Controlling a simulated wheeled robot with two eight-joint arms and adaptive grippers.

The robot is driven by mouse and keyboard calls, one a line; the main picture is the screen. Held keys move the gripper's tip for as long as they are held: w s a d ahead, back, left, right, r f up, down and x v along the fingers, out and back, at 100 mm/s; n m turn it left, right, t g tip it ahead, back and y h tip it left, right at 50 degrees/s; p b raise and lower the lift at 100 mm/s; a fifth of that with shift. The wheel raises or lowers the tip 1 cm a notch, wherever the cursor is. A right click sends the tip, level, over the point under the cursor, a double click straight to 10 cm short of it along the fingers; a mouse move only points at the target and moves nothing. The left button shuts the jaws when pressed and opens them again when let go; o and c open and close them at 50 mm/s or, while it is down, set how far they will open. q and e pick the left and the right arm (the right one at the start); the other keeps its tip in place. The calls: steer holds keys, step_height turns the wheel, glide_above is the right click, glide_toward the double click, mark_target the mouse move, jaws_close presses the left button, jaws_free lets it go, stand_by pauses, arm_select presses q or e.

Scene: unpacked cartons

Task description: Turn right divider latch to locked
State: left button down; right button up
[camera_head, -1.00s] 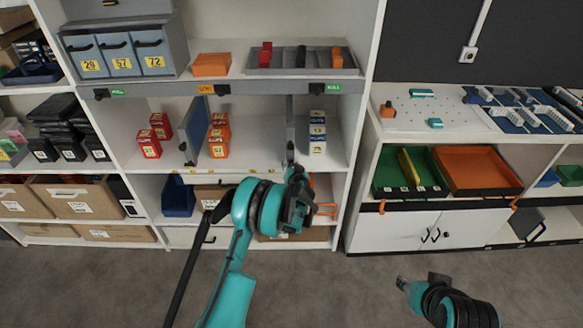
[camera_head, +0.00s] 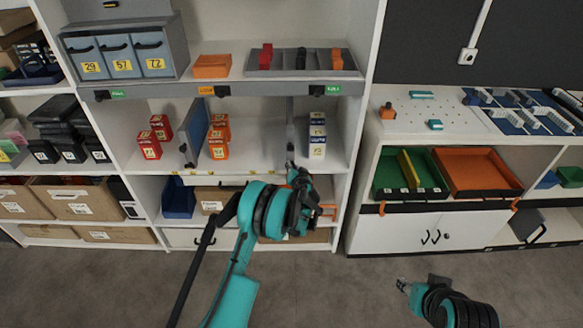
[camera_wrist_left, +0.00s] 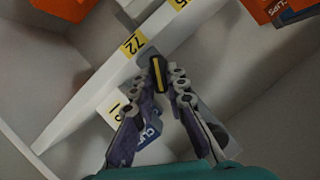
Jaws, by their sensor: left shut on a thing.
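The right divider (camera_head: 290,122) is a thin grey upright panel in the middle shelf bay. Its latch (camera_wrist_left: 158,74) shows in the left wrist view as a small dark piece with a yellow strip, at the shelf's front edge. My left gripper (camera_wrist_left: 166,82) is shut on this latch, with one finger on each side. In the head view my left gripper (camera_head: 291,170) is at the foot of the right divider, and the wrist hides what lies below. My right gripper (camera_head: 402,286) is low over the floor, apart from the shelves; its jaw opening is too small to judge.
White boxes (camera_head: 317,136) stand right of the divider; orange boxes (camera_head: 219,137) and the left divider (camera_head: 190,140) stand left of it. The shelf edge carries yellow labels (camera_wrist_left: 133,45). A grey rail (camera_head: 262,89) runs above the bay. The floor (camera_head: 345,285) in front is clear.

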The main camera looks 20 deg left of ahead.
arm_select(q)
steer(key=m+y, duration=0.1)
steer(key=m, duration=0.2)
steer(key=m+t+y, duration=0.1)
steer(key=m+y, duration=0.1)
steer(key=m, duration=0.1)
steer(key=f+m+y, duration=0.1)
steer(key=m, duration=0.2)
steer(key=shift+d+y, duration=0.25)
steer(key=shift+y, duration=0.15)
steer(key=shift+t, duration=0.3)
steer(key=c, duration=1.5)
jaws_free()
steer(key=shift+w, duration=0.1)
steer(key=shift+c, duration=0.2)
steer(key=v, duration=1.2)
